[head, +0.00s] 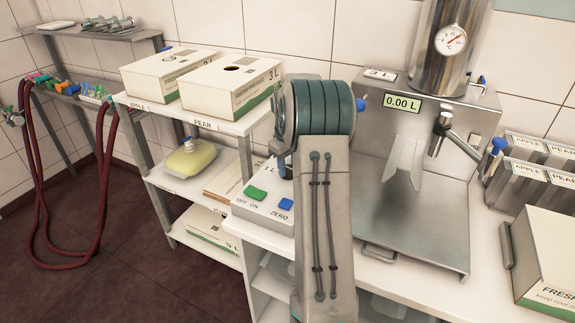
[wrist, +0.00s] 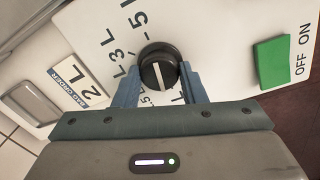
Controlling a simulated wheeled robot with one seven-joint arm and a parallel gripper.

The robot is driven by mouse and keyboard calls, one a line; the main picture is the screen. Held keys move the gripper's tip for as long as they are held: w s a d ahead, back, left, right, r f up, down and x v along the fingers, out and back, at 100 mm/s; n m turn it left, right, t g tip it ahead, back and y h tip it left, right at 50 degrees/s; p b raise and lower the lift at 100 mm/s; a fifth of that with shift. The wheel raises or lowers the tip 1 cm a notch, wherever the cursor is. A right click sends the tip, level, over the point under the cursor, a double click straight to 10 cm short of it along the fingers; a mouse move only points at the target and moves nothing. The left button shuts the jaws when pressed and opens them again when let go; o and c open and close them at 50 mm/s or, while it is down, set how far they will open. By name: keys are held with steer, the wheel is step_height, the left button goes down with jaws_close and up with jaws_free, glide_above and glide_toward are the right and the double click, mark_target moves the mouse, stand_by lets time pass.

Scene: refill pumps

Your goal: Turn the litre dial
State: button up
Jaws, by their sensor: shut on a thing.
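The litre dial (wrist: 159,70) is a round black knob with a white pointer line, on a white control panel (wrist: 215,25) with printed litre marks. In the wrist view, my gripper (wrist: 160,79) has one finger on each side of the knob and is shut on it. The pointer line runs nearly up and down in that view. Labels reading 3 L and 5 L show beyond the knob, and the fingers partly cover others. In the head view, my arm hides the dial and most of my gripper; the panel (head: 240,206) shows to the left.
A green OFF/ON switch (head: 255,193) and a blue ZERO button (head: 285,204) sit close to my arm. The steel pump unit (head: 470,125) stands right, its display (head: 402,103) reading 0.00 L.

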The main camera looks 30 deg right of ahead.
steer(key=shift+s+n, duration=0.1)
steer(key=shift+n, duration=0.9)
steer(key=o, duration=1)
steer(key=shift+r, duration=0.15)
steer(key=r, duration=1.3)
steer(key=shift+s+a+r, duration=0.15)
steer(key=shift+a+r, duration=0.05)
steer(key=shift+r, duration=0.1)
